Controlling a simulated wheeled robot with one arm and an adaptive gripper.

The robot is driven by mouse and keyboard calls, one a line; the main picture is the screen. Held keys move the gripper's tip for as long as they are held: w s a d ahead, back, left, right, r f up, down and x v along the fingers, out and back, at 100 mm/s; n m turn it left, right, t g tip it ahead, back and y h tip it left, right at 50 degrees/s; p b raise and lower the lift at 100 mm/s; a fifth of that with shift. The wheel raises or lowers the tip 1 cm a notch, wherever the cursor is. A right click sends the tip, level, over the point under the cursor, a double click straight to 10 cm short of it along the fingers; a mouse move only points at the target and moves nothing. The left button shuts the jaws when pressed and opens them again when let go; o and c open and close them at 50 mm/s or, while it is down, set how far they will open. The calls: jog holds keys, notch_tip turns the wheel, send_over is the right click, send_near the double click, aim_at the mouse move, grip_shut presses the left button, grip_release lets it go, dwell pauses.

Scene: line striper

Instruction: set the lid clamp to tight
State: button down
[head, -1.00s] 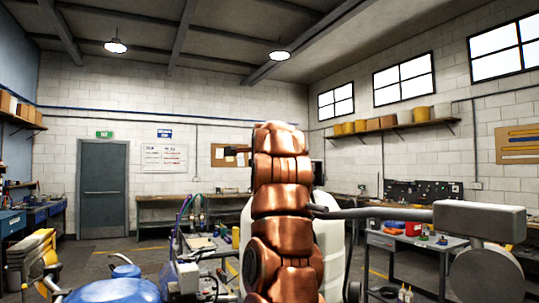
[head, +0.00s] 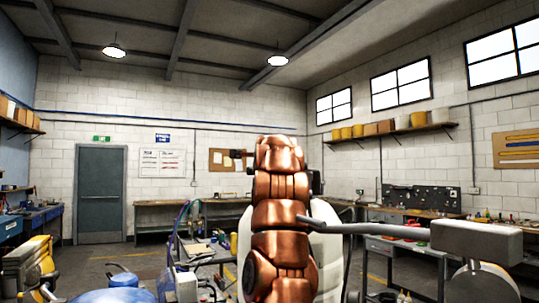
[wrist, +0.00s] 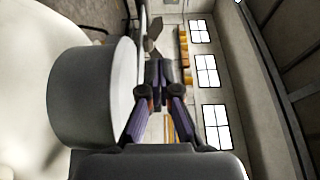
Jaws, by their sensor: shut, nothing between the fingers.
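I cannot make out the lid clamp or its setting with certainty. A grey bar with a thick block (head: 477,240) at its end reaches in from the right in the head view. A rounded grey part hangs below the block. In the wrist view, a large grey cylinder (wrist: 85,95) with a pale end face fills the left, beside my gripper (wrist: 158,68). My gripper is shut and empty, its fingertips together, apart from the cylinder as far as I can see. In the head view my copper arm stands upright and hides what is behind it.
A white tank (head: 328,245) stands behind my arm. A blue rounded tank (head: 125,292) is at the lower left. A workbench (head: 395,248) with tools stands at the right, and a grey door (head: 101,195) at the back left.

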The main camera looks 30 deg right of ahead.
jog(key=p+x, duration=0.4)
jog(key=x, duration=0.1)
jog(key=p+x, duration=0.4)
jog(key=x, duration=0.1)
jog(key=shift+w+r, duration=0.1)
jog(key=shift+r, duration=0.15)
jog(key=shift+w+d+f+p, duration=0.1)
jog(key=shift+w+d+p, duration=0.15)
jog(key=shift+w, duration=0.2)
